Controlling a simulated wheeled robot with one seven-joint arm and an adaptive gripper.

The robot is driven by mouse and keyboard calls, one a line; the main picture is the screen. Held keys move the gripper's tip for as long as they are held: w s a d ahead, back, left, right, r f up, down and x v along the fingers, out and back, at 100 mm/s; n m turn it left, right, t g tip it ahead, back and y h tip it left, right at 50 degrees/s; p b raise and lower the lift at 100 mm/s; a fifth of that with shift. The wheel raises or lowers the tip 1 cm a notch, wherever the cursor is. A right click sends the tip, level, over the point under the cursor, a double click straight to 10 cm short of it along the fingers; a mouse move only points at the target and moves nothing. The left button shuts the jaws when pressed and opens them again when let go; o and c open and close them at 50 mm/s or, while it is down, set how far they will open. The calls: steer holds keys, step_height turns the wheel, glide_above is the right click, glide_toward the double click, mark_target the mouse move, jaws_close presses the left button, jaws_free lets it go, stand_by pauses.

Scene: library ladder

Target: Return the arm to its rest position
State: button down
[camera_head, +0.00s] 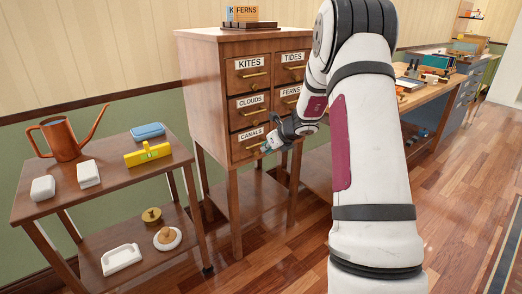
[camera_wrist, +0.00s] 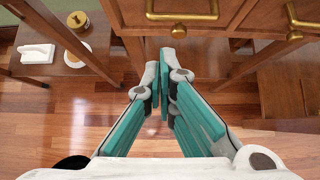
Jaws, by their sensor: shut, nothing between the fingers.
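My gripper (camera_head: 266,147) is at the front of the wooden card cabinet (camera_head: 207,85), by the drawer labelled CANALS, in the head view. In the wrist view my gripper (camera_wrist: 163,75) has its teal fingers together with nothing between them. The fingertips are just below a drawer with a brass handle (camera_wrist: 182,12). I cannot tell whether they touch the cabinet. My arm (camera_head: 370,150) reaches across the middle of the head view and hides part of the cabinet's right side.
A two-tier wooden cart (camera_head: 105,172) stands at the left with a copper watering can (camera_head: 62,138), a yellow level (camera_head: 148,154) and a blue case (camera_head: 147,131). A workbench (camera_head: 425,95) with several items stands at the right. Wooden floor (camera_head: 460,210) is clear at the right front.

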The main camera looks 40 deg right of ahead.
steer(key=p+v, duration=0.1)
steer(key=v, duration=0.4)
steer(key=shift+s+r, duration=0.25)
steer(key=shift+s, duration=0.05)
steer(key=s+a+r+n+y, duration=0.3)
steer(key=a+r+n, duration=0.55)
steer(key=a, duration=0.55)
steer(key=s+a+r+n+g+y, duration=0.2)
steer(key=s+a+r+n+g, duration=0.3)
steer(key=s+a+n, duration=0.85)
steer(key=s+a+r+n+g+h, duration=0.1)
steer(key=s+a+n, duration=0.2)
steer(key=s, duration=0.5)
steer(key=s+a+r+n+g+h, duration=0.1)
steer(key=s+a+n, duration=0.2)
steer(key=s, duration=0.4)
steer(key=s+d+f+n+g+h, duration=0.1)
steer(key=s+d+n+h, duration=0.1)
steer(key=s+n, duration=0.35)
steer(key=s+d+f+n+h, duration=0.2)
steer(key=s, duration=0.6)
step_height(320, 180, up, 22)
steer(key=t+p, duration=0.3)
steer(key=p, duration=1.6)
steer(key=shift+w+a+f+y+p, duration=0.2)
steer(key=shift+w+f+y+p, duration=0.05)
steer(key=shift+w+y+p, duration=0.05)
